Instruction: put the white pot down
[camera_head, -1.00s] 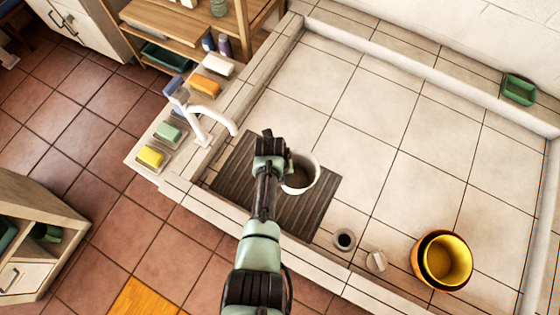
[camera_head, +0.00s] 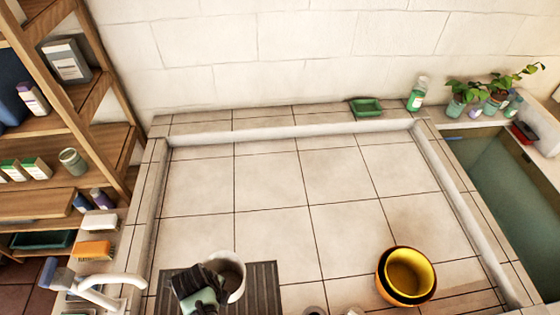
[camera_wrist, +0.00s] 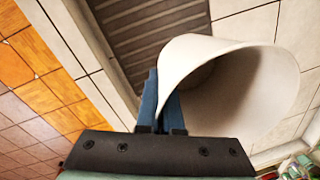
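The white pot (camera_head: 237,291) is at the lower middle of the head view, over the dark slatted mat (camera_head: 265,284). My gripper (camera_head: 212,279) is at its left side. In the wrist view, the blue fingers of my gripper (camera_wrist: 160,106) are closed on the wall of the white pot (camera_wrist: 235,85) at its rim. The open mouth of the pot shows there, and the slatted mat (camera_wrist: 150,35) shows behind it. I cannot tell whether the pot's base touches the mat; its underside is hidden.
Nested orange and yellow pots (camera_head: 407,276) stand to the right. A white faucet (camera_head: 108,281) is at the left, near soap bars and a wooden shelf (camera_head: 95,145). A green dish (camera_head: 366,107) sits on the back ledge. The tiled basin floor (camera_head: 270,190) behind the mat is clear.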

